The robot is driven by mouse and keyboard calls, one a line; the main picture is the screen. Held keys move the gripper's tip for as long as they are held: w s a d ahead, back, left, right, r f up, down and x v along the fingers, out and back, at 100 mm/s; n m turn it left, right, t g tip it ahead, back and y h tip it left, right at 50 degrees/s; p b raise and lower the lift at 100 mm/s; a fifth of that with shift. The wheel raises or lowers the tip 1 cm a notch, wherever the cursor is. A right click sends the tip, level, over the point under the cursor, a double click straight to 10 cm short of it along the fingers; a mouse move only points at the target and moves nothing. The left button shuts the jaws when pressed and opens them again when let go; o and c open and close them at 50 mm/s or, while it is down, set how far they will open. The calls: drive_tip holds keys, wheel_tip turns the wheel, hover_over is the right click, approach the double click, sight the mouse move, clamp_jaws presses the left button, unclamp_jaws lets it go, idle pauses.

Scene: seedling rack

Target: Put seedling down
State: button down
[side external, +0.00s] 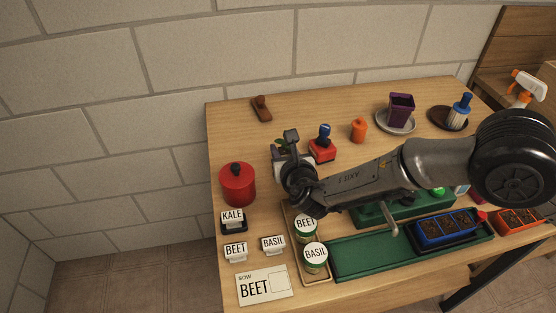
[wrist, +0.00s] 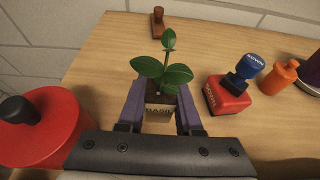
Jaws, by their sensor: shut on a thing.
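The seedling (wrist: 163,75) has several green leaves and stands upright in a small light-brown pot (wrist: 158,112) with dark soil. My gripper (wrist: 160,105) is shut on the pot, one purple-grey finger on each side. In the side external view my gripper (side external: 291,160) is over the back left part of the table, and my arm hides most of the seedling. The pot's underside is hidden, so I cannot tell whether it touches the table.
A red canister (side external: 237,185) stands left of my gripper. A red stamp pad with a blue-handled stamp (wrist: 233,88) and an orange bottle (wrist: 279,77) stand to its right. A brown wooden tool (wrist: 158,22) lies behind. Bare wood lies between them. Label holders and seed tins stand in front.

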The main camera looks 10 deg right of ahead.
sight(283, 155)
drive_tip(key=shift+w+a+f, duration=0.25)
drive_tip(key=shift+w+f, duration=0.1)
drive_tip(key=shift+f, duration=0.15)
drive_tip(key=shift+w+a+f, duration=0.2)
drive_tip(key=shift+w+f, duration=0.15)
drive_tip(key=shift+f, duration=1.55)
drive_tip(key=shift+f, duration=0.15)
drive_tip(key=c, duration=0.6)
unclamp_jaws()
drive_tip(key=shift+s+r, duration=0.3)
drive_tip(key=v, duration=0.4)
drive_tip(key=shift+s+a+r, duration=0.1)
drive_tip(key=shift+s, duration=0.15)
wheel_tip(283, 155, up, 7)
